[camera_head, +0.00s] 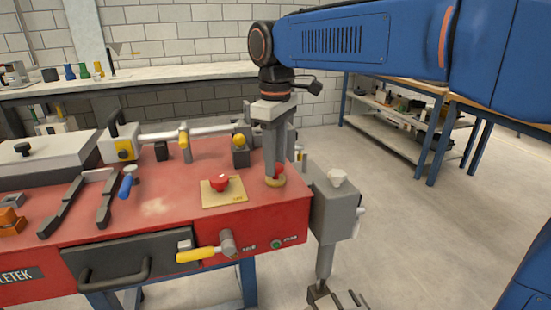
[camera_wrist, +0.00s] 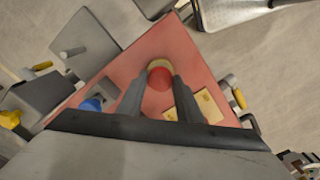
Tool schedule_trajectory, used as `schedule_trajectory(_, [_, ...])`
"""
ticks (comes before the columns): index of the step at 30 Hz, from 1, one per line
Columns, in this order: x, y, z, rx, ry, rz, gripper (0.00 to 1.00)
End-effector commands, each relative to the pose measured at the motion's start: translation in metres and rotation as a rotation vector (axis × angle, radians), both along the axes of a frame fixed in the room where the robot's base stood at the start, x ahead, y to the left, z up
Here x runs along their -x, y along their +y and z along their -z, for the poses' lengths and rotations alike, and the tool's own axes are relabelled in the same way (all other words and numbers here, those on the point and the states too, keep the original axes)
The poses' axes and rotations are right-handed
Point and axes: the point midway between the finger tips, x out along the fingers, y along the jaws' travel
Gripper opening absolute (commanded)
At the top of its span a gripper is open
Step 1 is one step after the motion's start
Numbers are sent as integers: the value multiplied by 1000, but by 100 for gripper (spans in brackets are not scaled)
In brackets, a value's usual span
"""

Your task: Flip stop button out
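A round red stop button (camera_head: 279,170) with a yellow ring base sits near the right end of the red bench top. It also shows in the wrist view (camera_wrist: 160,76), between my fingertips. My gripper (camera_head: 275,172) points straight down at this button, and a grey finger hides part of it in the head view. In the wrist view my gripper (camera_wrist: 160,82) has its two fingers apart, one on each side of the button. Whether they touch it is unclear. A second red button (camera_head: 221,182) stands on a yellow plate (camera_head: 238,195) to the left.
A yellow-topped black knob (camera_head: 239,147) stands behind the plate. A blue-handled lever (camera_head: 127,185) is further left. A grey box (camera_head: 333,212) hangs at the bench's right end. A yellow-handled lever (camera_head: 199,254) projects at the front.

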Motion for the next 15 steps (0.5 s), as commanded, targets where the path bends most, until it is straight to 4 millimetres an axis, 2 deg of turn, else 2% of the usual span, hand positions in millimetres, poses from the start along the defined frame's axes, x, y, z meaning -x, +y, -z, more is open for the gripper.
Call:
schedule_trajectory(1, [0,0,0,0,0,0,5])
schedule_trajectory(2, [0,0,0,0,0,0,0])
schedule_trajectory(5, [0,0,-1,-1,0,0,0])
schedule_trajectory(10, [0,0,-17,-1,-2,0,0])
schedule_trajectory(15, [0,0,-18,-3,-4,0,0])
